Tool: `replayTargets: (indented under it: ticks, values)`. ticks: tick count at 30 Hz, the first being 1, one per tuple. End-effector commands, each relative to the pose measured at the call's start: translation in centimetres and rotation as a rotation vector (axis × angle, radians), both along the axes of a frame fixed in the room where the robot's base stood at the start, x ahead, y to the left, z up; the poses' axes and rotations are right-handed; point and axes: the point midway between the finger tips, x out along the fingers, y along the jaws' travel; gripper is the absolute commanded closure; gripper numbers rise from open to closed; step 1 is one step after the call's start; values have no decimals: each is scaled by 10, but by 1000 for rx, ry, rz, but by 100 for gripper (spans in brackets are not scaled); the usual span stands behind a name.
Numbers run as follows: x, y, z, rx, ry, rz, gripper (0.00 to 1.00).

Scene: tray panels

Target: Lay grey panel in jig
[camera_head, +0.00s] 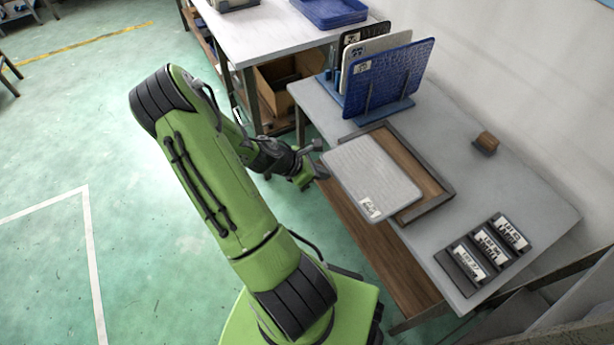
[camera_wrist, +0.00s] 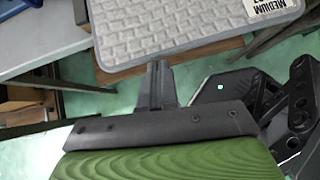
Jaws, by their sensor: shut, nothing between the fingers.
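The grey panel (camera_head: 372,172), with a textured face and a white label at its near corner, lies flat-looking across the left part of the wooden jig (camera_head: 444,190). It is offset from the jig's dark frame and reaches out past the table's left edge. It also shows at the top of the wrist view (camera_wrist: 170,25), with "MEDIUM" on its label. My gripper (camera_head: 319,158) is just left of the panel, beside its left edge. In the wrist view its fingers (camera_wrist: 156,85) are shut and empty, short of the panel's edge. The jig part under the panel is hidden.
A blue rack (camera_head: 385,112) at the table's back holds upright black, white and blue panels (camera_head: 390,78). A holder with labelled cards (camera_head: 483,252) and a small wooden block (camera_head: 486,142) stand on the right. A second table (camera_head: 270,32) stands behind.

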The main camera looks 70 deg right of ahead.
Motion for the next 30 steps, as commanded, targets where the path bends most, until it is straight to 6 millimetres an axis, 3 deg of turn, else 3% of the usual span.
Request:
replayTargets:
  ticks: [11,21,30]
  values:
    - [-3,-3,1,0,-1,1,100]
    - [-44,-40,3,-1,0,-2,100]
    - [-48,-43,0,1,0,1,100]
